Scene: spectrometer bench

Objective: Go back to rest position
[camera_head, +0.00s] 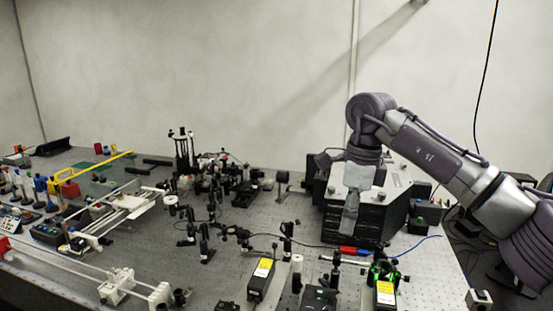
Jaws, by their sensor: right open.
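My right arm comes in from the right and bends down over the bench. My right gripper (349,222) points downward in front of the black boxy instrument with a pale top (395,187). It is open, and I see nothing held in it. Whether it touches the instrument cannot be told from this view. My left gripper is not in view.
The perforated optical bench (225,272) carries many posts and mounts at its centre. Boxes with yellow labels (262,275) stand near the front. White rails (65,262) and small bottles are at left. A cable hangs at right; the air above the bench is mostly free.

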